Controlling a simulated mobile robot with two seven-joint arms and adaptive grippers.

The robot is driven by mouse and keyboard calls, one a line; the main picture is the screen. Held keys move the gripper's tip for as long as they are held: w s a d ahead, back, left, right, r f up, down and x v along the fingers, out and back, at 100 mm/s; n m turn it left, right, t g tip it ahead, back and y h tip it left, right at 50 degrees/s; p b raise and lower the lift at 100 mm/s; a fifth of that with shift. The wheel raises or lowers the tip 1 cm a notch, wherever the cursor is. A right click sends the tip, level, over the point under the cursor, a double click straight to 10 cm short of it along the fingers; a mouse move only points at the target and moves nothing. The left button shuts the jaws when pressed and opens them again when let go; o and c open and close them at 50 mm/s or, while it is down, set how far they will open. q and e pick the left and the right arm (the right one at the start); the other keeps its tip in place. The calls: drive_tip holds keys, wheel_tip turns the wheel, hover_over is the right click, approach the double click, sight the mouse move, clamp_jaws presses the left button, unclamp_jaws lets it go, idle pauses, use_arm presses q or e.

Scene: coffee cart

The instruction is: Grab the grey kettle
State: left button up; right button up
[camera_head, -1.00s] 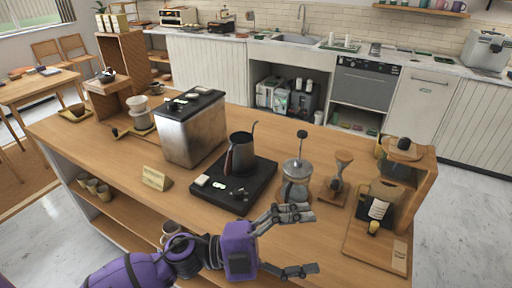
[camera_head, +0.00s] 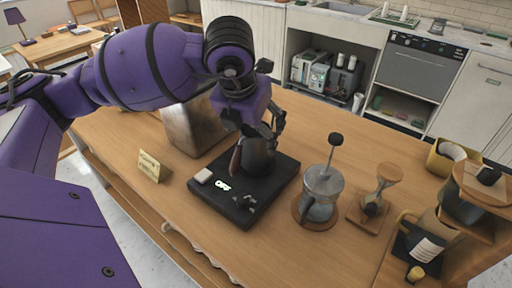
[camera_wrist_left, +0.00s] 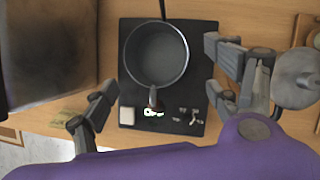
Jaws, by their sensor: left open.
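The grey kettle (camera_head: 259,160) stands on the black scale (camera_head: 236,203) on the counter. In the left wrist view the kettle (camera_wrist_left: 157,56) shows from above with an open top, its spout pointing to the top edge and its brown handle toward the bottom. My left gripper (camera_head: 262,132) is over the kettle, reaching down from above. In the left wrist view its fingers (camera_wrist_left: 160,90) are spread wide, one on each side of the kettle, with gaps between. Part of the kettle's top is hidden by the gripper in the head view. My right gripper does not show.
A metal box-shaped machine (camera_head: 190,128) stands close on the left, partly behind my arm. A French press (camera_head: 320,190) is close on the right, with an hourglass-like stand (camera_head: 377,193) beyond it. A small sign (camera_head: 152,167) stands front left. The counter's front middle is clear.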

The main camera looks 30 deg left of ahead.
use_arm(q)
drive_tip(key=x, duration=0.5)
drive_tip(key=shift+w+r+p, duration=0.1)
drive_tip(key=shift+w+p, duration=0.05)
drive_tip(key=shift+p, duration=0.15)
drive_tip(key=c, duration=1.7)
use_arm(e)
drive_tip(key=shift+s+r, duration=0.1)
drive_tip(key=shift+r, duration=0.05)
